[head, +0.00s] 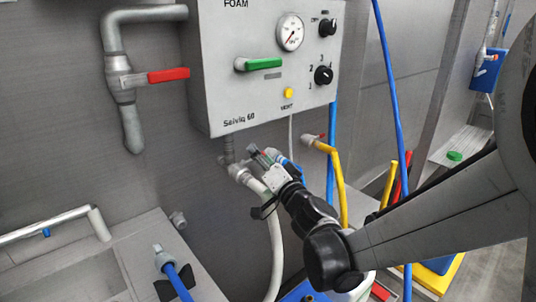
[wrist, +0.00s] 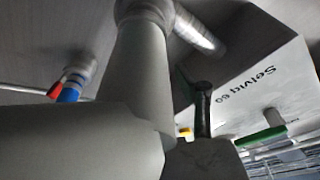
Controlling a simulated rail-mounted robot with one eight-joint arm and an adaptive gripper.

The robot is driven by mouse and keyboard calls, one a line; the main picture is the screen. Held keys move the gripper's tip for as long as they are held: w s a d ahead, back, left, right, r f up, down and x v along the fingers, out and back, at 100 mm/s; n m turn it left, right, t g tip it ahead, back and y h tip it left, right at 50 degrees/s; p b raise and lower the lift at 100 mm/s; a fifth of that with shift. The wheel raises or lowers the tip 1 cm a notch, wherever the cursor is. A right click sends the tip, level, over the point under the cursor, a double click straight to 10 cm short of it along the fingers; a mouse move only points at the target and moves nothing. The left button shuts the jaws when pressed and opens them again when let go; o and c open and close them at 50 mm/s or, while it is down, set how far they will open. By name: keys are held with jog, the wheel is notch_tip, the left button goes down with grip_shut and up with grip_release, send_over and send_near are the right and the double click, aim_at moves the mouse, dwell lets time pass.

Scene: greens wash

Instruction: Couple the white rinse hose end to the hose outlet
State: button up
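The white rinse hose (head: 275,245) hangs below the grey control box. Its upper end (head: 240,173) meets or sits close against the grey hose outlet (head: 228,150) under the box; I cannot tell whether they are joined. My gripper (head: 264,195) is at the hose just below that end, with a dark finger crossing beside it. In the wrist view a thick pale hose section (wrist: 140,75) fills the middle and runs up to a ribbed grey fitting (wrist: 145,12). One dark finger (wrist: 203,110) shows to its right. The other finger is hidden, so the grip is unclear.
The control box (head: 265,65) with gauge and knobs is just above. A red-handled valve pipe (head: 120,80) is at left. A steel basin edge (head: 140,240) lies lower left.

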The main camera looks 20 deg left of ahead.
jog(key=v, duration=1.2)
jog(key=w+d+r+n+g+p, duration=0.35)
jog(key=r+n+g+p, duration=0.2)
jog(key=g+p, duration=0.45)
jog(key=x, duration=0.9)
jog(key=w+b+x, duration=0.1)
jog(key=x, duration=0.3)
jog(key=shift+w, duration=0.15)
